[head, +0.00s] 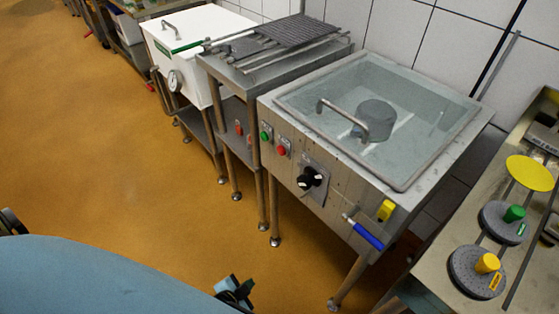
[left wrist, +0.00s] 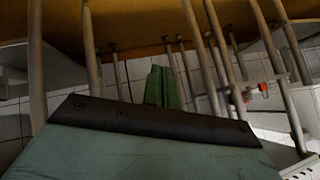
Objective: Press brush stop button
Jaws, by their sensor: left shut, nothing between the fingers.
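A red button (head: 282,151) sits on the front panel of the steel sink unit (head: 335,207), to the right of a green button (head: 265,135). Their labels are too small to read, so I cannot tell for sure that the red one is the brush stop. A grey cylinder (head: 375,119) stands inside the clear-covered basin. My left gripper (head: 236,287) is low at the bottom of the head view, in front of and below the panel, apart from the buttons. It is shut and empty; its closed green fingers (left wrist: 163,87) show in the left wrist view. My right gripper is not seen.
A black knob (head: 309,179), a yellow part (head: 386,210) and a blue-handled valve (head: 366,235) sit right of the buttons. A narrow steel stand (head: 240,160) with reddish switches adjoins on the left. A side table (head: 435,284) stands right. Orange floor (head: 130,170) is open.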

